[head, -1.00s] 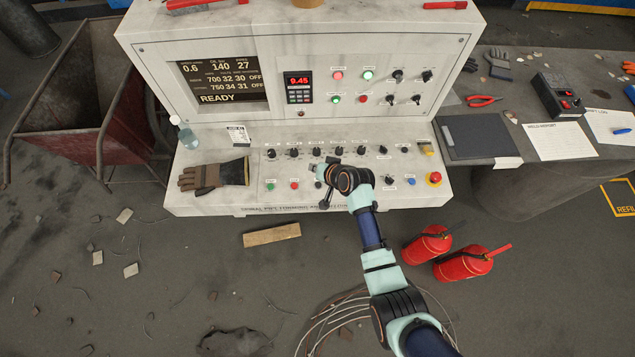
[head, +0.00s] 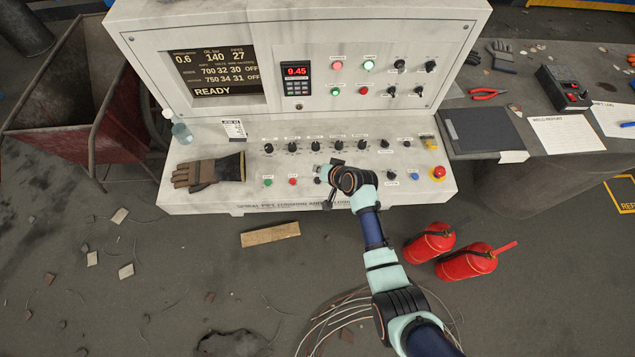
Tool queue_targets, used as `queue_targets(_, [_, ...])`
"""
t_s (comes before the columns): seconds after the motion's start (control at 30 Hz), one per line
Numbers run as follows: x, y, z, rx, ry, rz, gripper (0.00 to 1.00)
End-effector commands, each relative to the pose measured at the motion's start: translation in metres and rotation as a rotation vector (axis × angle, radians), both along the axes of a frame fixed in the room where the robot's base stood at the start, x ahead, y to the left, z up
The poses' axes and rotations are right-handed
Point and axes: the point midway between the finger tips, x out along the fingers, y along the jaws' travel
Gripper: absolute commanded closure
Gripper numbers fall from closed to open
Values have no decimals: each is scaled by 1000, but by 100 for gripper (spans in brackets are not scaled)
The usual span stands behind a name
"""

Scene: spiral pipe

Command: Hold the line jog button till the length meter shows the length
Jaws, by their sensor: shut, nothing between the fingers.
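The length meter (head: 297,80) is a small black unit with a keypad on the console's upright face; its red digits read 9.45. The slanted lower panel carries a front row with a green button (head: 268,183), a red button (head: 292,182), a dark control (head: 318,181) and, further right, a blue button (head: 413,177). I cannot read which label marks line jog. My gripper (head: 327,202) is shut and empty, low over this row, between the red and blue buttons. My wrist hides the panel under it, and I cannot tell whether the fingertips touch a button.
A screen (head: 215,72) reads READY. Black knobs line the panel above the front row. A glove (head: 208,172) lies at left and a red emergency stop (head: 438,172) sits at right.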

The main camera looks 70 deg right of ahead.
Motion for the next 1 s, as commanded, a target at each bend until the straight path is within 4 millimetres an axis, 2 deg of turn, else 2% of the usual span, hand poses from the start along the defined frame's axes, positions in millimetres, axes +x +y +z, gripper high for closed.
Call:
queue_targets(0.03, [0,0,-16,0,0,0,100])
queue_targets(0.1, [0,0,-26,0,0,0,100])
queue_targets(0.3, [0,0,-43,1,0,0,100])
queue_targets(1.0, [0,0,-43,0,0,0,100])
